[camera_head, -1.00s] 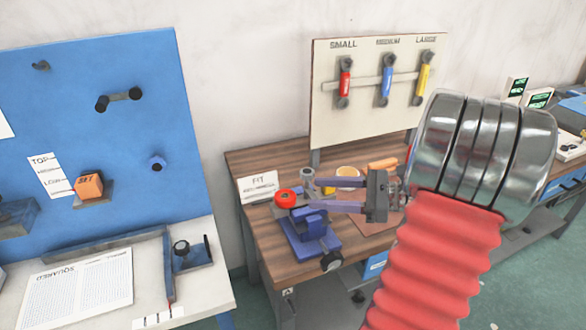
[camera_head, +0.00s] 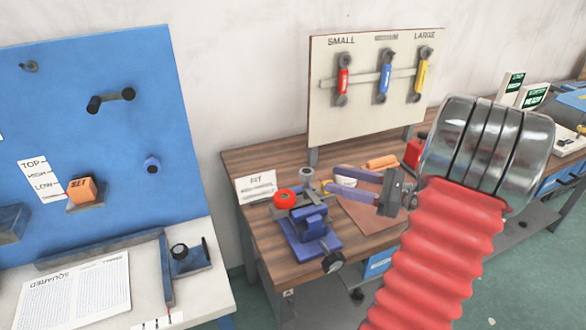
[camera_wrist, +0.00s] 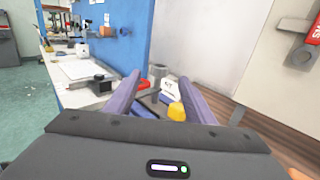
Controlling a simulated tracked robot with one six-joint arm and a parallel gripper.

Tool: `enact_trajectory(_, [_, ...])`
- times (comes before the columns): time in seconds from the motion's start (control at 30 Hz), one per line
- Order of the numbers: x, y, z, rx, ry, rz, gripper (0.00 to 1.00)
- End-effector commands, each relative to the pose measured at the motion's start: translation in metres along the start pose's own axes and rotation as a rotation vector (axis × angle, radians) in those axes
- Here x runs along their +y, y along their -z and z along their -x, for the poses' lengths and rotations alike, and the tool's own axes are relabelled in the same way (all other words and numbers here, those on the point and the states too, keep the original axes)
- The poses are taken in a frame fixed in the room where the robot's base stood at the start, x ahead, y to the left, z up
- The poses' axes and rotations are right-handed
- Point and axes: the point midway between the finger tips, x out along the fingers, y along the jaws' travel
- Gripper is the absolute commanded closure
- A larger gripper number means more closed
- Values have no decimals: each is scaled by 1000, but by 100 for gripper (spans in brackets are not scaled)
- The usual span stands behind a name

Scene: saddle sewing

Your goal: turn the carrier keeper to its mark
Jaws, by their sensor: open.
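A blue fixture (camera_head: 312,240) stands on the wooden bench, with a red knob (camera_head: 285,199) at its upper left and a dark round knob (camera_head: 333,262) at its lower front. I cannot tell which part is the carrier keeper; no mark on it can be made out. My gripper (camera_head: 328,182) is open, its two purple fingers pointing left above the bench, behind and right of the fixture. No thing shows held between them. In the wrist view, the open fingers (camera_wrist: 160,78) point toward the red knob (camera_wrist: 143,84), with a yellow item (camera_wrist: 176,111) between and below them.
A fit card (camera_head: 256,186) stands at the bench's back left. An orange roll (camera_head: 382,162) lies at the back. A board (camera_head: 370,120) with red, blue and yellow handles rises behind the bench. A blue panel (camera_head: 90,150) stands left above a white table (camera_head: 205,285).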

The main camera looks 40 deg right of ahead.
Motion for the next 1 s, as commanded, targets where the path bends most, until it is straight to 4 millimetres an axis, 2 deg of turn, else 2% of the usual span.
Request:
enact_trajectory(0.8, [0,0,-111,-1,-1,1,51])
enact_trajectory(1.0, [0,0,-128,0,1,0,51])
